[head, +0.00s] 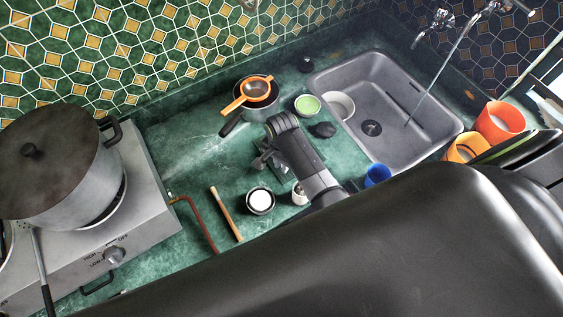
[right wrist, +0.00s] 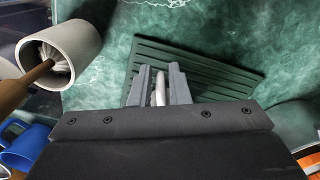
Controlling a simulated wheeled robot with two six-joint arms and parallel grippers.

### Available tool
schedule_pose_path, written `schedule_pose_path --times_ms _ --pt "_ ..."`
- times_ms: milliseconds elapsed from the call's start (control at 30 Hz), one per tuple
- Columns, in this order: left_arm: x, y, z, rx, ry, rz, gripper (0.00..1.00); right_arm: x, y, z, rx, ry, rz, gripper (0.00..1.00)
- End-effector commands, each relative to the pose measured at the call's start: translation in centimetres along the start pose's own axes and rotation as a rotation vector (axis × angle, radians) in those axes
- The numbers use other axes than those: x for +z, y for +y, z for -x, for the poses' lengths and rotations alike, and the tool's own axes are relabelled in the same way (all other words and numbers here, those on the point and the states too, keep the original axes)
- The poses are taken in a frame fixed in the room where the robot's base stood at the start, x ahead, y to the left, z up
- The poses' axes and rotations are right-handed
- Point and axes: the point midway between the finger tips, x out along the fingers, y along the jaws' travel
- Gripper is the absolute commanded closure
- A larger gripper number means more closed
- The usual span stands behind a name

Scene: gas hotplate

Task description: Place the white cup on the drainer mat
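My right gripper (head: 267,160) is low over the counter, left of the sink. In the right wrist view its two grey fingers (right wrist: 159,84) close on a narrow white piece (right wrist: 159,90), which looks like part of the white cup. The rest of the cup is hidden behind the gripper. The drainer mat (right wrist: 215,67) is dark green and ribbed, and lies flat beyond the fingertips. In the head view the gripper covers most of the mat. I cannot tell whether the cup touches the mat. My left gripper is not in view.
A pale crock (right wrist: 78,62) with a wooden-handled whisk stands near the gripper. A blue cup (head: 377,174), a white-topped jar (head: 260,200), a green bowl (head: 307,105) and a pan with an orange strainer (head: 255,88) surround it.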

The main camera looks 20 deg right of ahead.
Motion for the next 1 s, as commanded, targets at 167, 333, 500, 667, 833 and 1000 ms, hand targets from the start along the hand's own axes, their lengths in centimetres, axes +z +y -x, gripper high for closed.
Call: schedule_pose_path --times_ms 167,333,500,667,833,1000 --pt "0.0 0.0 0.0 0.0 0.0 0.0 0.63 0.0 0.0 0.0 0.0 0.001 0.0 0.7" --pt "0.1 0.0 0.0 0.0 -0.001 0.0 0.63 0.0 0.0 0.1 0.0 0.001 0.0 0.7" --pt "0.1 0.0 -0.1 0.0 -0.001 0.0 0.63 0.0 -0.1 0.7 -0.003 0.001 0.0 0.7" --pt "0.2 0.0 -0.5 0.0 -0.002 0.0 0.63 -0.1 -0.1 2.6 -0.005 0.002 0.0 0.7" --pt "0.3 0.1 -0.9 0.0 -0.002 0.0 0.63 -0.1 -0.1 6.0 -0.006 0.003 0.0 0.7" --pt "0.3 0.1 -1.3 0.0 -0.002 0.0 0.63 -0.1 -0.1 9.2 -0.005 0.003 0.001 0.7"
